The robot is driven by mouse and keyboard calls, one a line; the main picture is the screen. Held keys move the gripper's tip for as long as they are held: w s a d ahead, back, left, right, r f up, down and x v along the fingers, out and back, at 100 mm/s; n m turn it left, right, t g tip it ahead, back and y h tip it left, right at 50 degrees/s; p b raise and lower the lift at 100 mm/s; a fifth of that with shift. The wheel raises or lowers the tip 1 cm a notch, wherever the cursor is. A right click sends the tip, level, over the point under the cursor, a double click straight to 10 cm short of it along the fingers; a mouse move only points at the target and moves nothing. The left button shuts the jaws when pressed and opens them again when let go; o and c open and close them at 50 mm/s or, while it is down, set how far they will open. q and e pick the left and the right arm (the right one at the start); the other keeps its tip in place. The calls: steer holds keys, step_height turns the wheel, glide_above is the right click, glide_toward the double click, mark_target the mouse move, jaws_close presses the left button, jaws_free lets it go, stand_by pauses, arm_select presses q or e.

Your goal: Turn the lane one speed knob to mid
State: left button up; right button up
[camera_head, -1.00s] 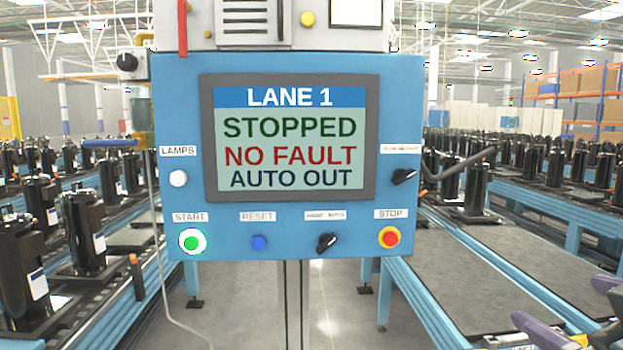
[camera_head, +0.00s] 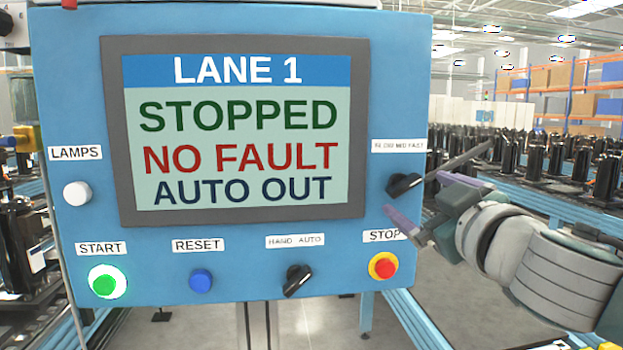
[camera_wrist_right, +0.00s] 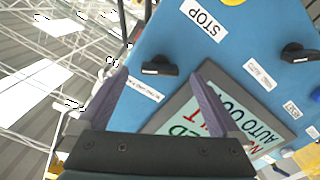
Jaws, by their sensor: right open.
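The lane one speed knob (camera_head: 404,185) is a black knob on the right side of the blue control panel (camera_head: 240,250). A small label that seems to read SLOW MID FAST sits above it. Its handle slants, with the pale mark toward the upper right. My right gripper (camera_head: 410,195) is open at the panel's right edge, close to the knob. In the right wrist view the knob (camera_wrist_right: 160,67) shows between the two open purple fingertips (camera_wrist_right: 163,76); I cannot tell if they touch it. My left gripper is not in view.
The red STOP button (camera_head: 383,266) is just below the gripper. A black HAND AUTO switch (camera_head: 298,280), blue RESET button (camera_head: 201,281), lit green START button (camera_head: 106,282) and white LAMPS button (camera_head: 77,193) share the panel. The screen (camera_head: 235,130) reads LANE 1 STOPPED, NO FAULT, AUTO OUT.

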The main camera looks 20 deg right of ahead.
mark_target(409, 190)
steer(key=shift+x, duration=1.85)
steer(key=c, duration=1.4)
